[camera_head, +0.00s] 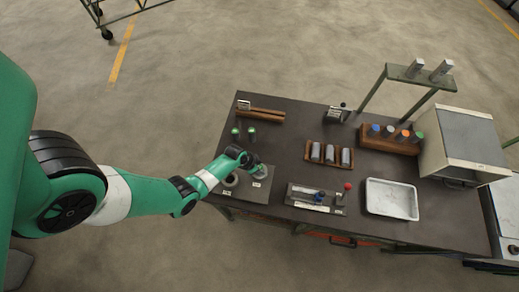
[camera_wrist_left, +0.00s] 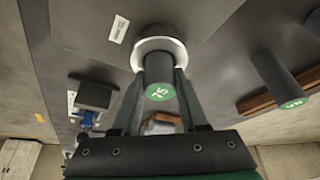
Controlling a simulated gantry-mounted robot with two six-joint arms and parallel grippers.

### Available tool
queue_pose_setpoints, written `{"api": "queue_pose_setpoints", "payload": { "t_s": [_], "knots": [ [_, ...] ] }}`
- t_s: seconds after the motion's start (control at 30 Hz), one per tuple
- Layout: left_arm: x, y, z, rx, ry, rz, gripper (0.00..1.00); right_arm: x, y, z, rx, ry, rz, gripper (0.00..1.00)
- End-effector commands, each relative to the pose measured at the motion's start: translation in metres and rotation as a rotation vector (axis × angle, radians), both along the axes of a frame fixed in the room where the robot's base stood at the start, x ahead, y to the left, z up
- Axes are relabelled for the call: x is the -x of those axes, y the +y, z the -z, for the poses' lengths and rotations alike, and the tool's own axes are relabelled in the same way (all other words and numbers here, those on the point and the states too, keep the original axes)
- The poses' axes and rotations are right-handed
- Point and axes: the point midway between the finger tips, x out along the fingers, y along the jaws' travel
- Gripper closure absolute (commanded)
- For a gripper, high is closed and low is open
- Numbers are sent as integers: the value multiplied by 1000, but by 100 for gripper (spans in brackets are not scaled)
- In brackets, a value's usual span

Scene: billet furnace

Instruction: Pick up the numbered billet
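The numbered billet (camera_wrist_left: 160,78) is a dark cylinder with a green end face marked in white, apparently 75. In the left wrist view it stands at a pale metal ring (camera_wrist_left: 152,45) on a dark surface. My left gripper (camera_wrist_left: 160,78) has one finger on each side of this billet. The fingers lie close along its sides, and I cannot tell if they press on it. In the head view my left gripper (camera_head: 246,160) is over the left part of the bench, beside the grey plate with ring holders (camera_head: 250,192). My right gripper is not in view.
Two green-topped billets (camera_head: 243,132) stand farther back; one dark billet (camera_wrist_left: 280,78) also shows in the wrist view. A tray of grey cylinders (camera_head: 329,153), a coloured-top rack (camera_head: 390,138), a white tray (camera_head: 391,198) and a boxy furnace (camera_head: 465,145) are rightward on the bench.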

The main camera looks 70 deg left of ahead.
Motion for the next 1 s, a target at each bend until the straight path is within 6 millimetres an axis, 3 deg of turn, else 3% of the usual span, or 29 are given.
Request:
{"api": "queue_pose_setpoints", "payload": {
  "t_s": [0.03,0.2,1.0],
  "knots": [
    [0,0,0,0,0,0,74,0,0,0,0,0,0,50],
    [0,0,0,0,0,0,100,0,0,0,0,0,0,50],
    [0,0,0,0,1,0,100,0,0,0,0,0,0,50]
  ]
}}
